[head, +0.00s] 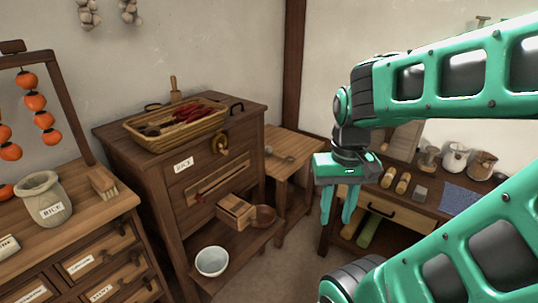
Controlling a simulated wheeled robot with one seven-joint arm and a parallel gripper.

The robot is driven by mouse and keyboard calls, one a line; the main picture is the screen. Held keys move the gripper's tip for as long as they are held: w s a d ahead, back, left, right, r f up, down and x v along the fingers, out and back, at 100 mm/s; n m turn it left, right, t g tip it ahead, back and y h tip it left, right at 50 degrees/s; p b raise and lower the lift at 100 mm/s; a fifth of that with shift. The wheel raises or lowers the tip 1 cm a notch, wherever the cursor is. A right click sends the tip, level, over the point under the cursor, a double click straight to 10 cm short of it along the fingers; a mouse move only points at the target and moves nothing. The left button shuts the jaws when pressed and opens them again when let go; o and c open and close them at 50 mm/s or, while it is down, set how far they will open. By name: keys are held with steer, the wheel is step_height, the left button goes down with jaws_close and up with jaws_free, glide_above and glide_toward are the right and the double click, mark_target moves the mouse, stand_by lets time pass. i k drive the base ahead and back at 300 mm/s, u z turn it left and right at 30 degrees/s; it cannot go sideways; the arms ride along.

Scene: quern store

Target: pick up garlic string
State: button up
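Two pale garlic strings hang on the back wall at the top left of the head view. The left garlic string (90,15) shows more of its bulbs; the right garlic string (130,11) is beside it. The top edge of the picture cuts off both. My gripper (338,215) is far to the right of them and lower in the picture, pointing down with its two teal fingers apart. Nothing shows between the fingers.
A wooden mill cabinet (140,165) bears a wicker basket (160,142) of red peppers. At left, a drawer chest (90,243) holds a rice jar (44,198), a brush (103,182) and a rack of orange fruit (35,102). A white bowl (212,261) sits low in front.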

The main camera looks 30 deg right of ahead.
mark_target(269, 150)
steer(key=k, duration=1)
steer(key=z, duration=0.8)
steer(key=i, duration=2.35)
steer(key=u, duration=0.2)
